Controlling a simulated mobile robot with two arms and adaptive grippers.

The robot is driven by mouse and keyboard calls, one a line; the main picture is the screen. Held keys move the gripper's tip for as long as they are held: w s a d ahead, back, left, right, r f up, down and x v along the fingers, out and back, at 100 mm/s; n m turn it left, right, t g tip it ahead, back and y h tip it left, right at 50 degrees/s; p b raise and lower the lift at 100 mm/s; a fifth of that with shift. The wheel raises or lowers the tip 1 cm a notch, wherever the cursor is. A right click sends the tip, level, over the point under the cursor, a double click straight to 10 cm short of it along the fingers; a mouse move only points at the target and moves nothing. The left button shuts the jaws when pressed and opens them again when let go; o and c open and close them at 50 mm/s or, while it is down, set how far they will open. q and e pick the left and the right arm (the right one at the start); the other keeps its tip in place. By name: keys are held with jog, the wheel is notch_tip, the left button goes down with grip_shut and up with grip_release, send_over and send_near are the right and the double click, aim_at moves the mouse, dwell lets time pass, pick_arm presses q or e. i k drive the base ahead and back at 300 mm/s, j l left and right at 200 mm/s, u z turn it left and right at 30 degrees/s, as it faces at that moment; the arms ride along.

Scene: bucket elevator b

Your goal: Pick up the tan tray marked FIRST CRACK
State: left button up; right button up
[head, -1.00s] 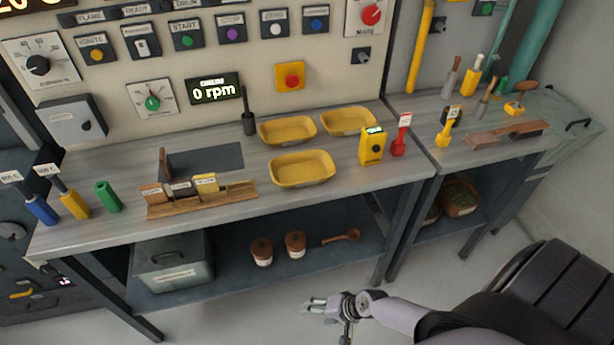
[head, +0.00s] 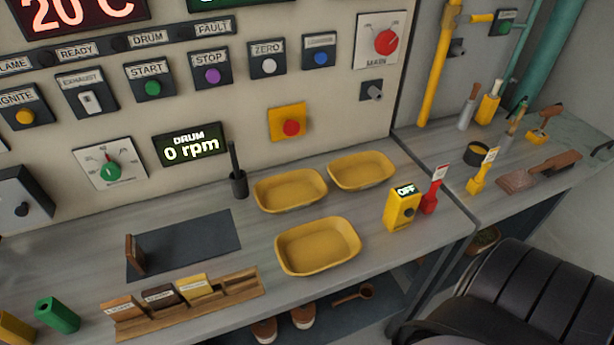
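A wooden rack (head: 232,300) lies along the front of the workbench. It holds several small marked pieces: a tan-brown one (head: 123,310) at the left end, a dark brown one (head: 161,299) and a yellow-tan one (head: 195,289). Their labels are too small to read, so I cannot tell which says FIRST CRACK. The right part of the rack looks empty. A brown upright piece (head: 134,254) stands on the dark mat (head: 195,242) behind it. Neither of my grippers is in view.
Three yellow dishes (head: 318,247) stand right of the mat. A yellow meter reading OFF (head: 402,208) and a red tagged tool (head: 433,190) stand farther right. A control panel (head: 230,120) rises behind the bench.

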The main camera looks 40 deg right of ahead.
aim_at(321, 244)
jog(key=i+z, duration=0.1)
jog(key=z, duration=0.3)
jog(key=i+z, duration=0.1)
jog(key=z, duration=0.25)
jog(key=i+z, duration=0.1)
jog(key=z, duration=0.3)
jog(key=i+j+z, duration=0.1)
jog(key=z, duration=0.3)
